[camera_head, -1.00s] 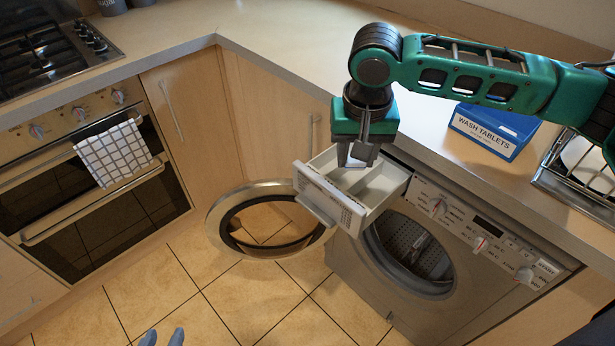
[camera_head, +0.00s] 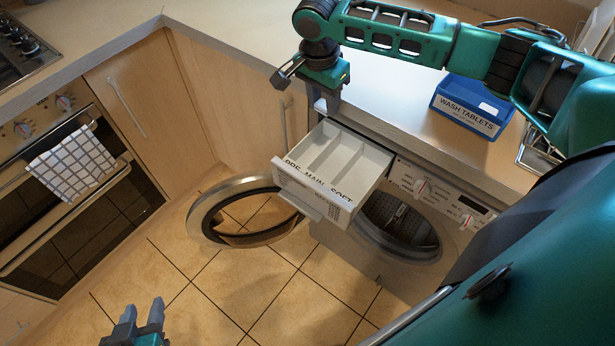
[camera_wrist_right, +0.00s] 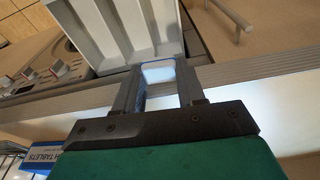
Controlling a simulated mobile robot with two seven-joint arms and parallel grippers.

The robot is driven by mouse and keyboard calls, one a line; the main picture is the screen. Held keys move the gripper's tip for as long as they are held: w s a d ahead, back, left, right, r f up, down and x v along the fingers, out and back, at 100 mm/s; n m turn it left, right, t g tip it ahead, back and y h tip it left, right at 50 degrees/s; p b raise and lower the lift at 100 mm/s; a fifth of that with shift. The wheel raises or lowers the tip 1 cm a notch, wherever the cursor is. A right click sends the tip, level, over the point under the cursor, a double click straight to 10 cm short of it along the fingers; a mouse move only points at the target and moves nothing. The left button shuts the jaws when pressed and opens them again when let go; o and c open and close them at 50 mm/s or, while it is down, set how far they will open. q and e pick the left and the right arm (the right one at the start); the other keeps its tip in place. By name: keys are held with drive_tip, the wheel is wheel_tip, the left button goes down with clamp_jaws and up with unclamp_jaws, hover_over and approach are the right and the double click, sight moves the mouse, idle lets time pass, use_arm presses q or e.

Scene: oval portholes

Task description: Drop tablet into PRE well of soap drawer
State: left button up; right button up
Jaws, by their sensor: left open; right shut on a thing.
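The soap drawer (camera_head: 357,192) is pulled out of the washing machine, its wells marked PRE, MAIN and SOFT from left to right. The PRE well (camera_head: 312,149) is the leftmost. My right gripper (camera_head: 325,108) points down by the worktop edge, at the drawer's back left corner. In the right wrist view it is shut on a pale tablet with a blue edge (camera_wrist_right: 159,72), with the drawer (camera_wrist_right: 118,30) just beyond the fingertips. My left gripper (camera_head: 141,312) is open and empty, low over the floor.
A blue wash tablets box (camera_head: 468,108) stands on the worktop at right. The round washer door (camera_head: 205,212) hangs open left of the drawer. A cupboard handle (camera_head: 285,122) is close to the right gripper. Floor in front is clear.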

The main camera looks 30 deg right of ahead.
drive_tip(key=shift+f+b, duration=0.3)
drive_tip(key=shift+f, duration=0.6)
drive_tip(key=o, duration=0.7)
drive_tip(key=shift+c, duration=0.2)
drive_tip(key=o, duration=0.5)
drive_tip(key=shift+c, duration=0.2)
wheel_tip(320, 180, up, 13)
drive_tip(key=a, duration=0.1)
drive_tip(key=shift+s+a+p, duration=0.3)
drive_tip(key=shift+a+p, duration=0.1)
drive_tip(key=shift+p, duration=0.05)
drive_tip(key=shift+f, duration=0.15)
